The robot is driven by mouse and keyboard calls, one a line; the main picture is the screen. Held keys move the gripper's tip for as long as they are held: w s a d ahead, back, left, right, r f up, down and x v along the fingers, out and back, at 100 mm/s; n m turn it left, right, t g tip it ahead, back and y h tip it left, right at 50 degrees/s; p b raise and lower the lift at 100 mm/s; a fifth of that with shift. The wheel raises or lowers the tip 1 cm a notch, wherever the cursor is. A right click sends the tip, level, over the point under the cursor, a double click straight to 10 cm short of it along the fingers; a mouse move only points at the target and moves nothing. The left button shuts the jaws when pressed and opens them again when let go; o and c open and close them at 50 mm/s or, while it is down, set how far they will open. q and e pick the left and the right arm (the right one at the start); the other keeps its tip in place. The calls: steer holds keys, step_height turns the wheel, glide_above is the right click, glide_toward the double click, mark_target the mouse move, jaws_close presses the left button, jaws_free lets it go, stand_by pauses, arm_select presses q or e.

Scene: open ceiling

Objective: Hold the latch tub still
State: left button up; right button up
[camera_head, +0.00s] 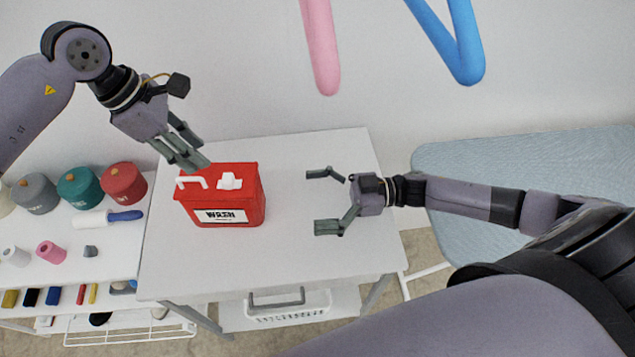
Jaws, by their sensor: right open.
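The latch tub (252,203) is a red box with a white label on its front, a white latch on its lid and a white handle at the lid's left. It stands upright on the white table (300,254). My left gripper (204,156) points down at the tub's back left top edge. Its fingertips overlap the lid's rear in the picture. I cannot tell whether they touch it or how far apart they are. My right gripper (318,201) is open and empty to the right of the tub, with its fingers pointing left and a clear gap between.
A white basket (289,306) sits below the table. A pale blue ironing board (500,160) is at right. The table front is clear.

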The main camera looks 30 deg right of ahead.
mark_target(236, 187)
steer(key=w+d+t+h, duration=0.1)
steer(key=w+d+t, duration=0.1)
steer(key=w, duration=0.2)
steer(key=shift+m, duration=0.3)
steer(key=x, duration=1.7)
steer(key=shift+s+a+f, duration=0.1)
steer(key=shift+s+f, duration=0.1)
steer(key=shift+f, duration=0.2)
steer(key=shift+c, duration=0.2)
